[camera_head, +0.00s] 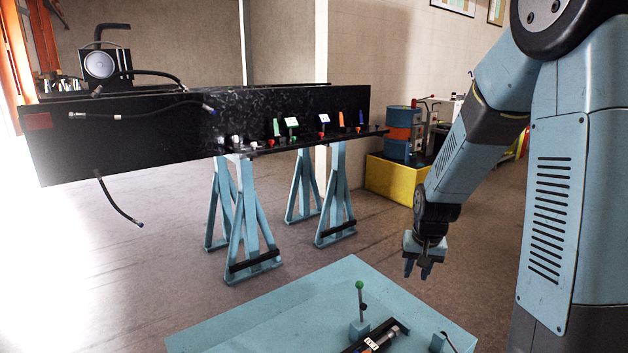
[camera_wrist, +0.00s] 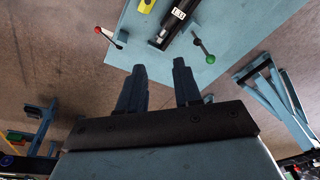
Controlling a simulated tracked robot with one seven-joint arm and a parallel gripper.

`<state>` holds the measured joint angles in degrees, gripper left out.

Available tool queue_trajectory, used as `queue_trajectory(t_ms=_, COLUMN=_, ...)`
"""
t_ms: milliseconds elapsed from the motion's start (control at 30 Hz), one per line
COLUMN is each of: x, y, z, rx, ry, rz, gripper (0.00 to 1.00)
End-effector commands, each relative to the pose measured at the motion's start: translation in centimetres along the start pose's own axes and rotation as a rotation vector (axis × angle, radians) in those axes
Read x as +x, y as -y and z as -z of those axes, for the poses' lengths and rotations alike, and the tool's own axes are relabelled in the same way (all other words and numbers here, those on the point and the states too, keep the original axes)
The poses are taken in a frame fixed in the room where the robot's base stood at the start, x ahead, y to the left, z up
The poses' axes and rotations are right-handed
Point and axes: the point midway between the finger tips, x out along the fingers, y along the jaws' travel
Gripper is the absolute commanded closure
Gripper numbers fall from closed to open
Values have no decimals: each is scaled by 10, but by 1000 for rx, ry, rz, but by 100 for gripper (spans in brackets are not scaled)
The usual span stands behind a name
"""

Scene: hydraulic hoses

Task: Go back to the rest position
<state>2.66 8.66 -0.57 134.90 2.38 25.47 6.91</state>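My gripper (camera_head: 418,271) hangs from my blue arm at the right of the head view, pointing down above the floor, just past the far right edge of the blue table. In the wrist view my gripper (camera_wrist: 160,82) shows two dark fingers standing apart with nothing between them. The blue table (camera_head: 270,325) is at the bottom of the head view; it also shows at the top of the wrist view (camera_wrist: 235,70). A dark device with a label (camera_head: 372,341) lies on it, near a green-knobbed lever (camera_head: 359,287).
A long black beam (camera_head: 130,145) with hoses and coloured tags rests on blue trestles (camera_head: 247,220) at the back. A red-handled lever (camera_wrist: 107,35) shows near the table edge. Open floor lies between.

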Motion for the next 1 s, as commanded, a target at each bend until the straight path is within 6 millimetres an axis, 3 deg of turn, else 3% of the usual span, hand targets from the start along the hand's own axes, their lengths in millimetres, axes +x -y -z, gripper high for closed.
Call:
queue_trajectory(t_ms=100, x=-37, y=2, z=-7, rx=-22, ry=-34, rz=7, gripper=66)
queue_trajectory(t_ms=500, x=-138, y=3, z=-50, rx=-92, ry=-129, rz=22, gripper=66)
queue_trajectory(t_ms=1000, x=-231, y=-7, z=-132, rx=-176, ry=-248, rz=28, gripper=66)
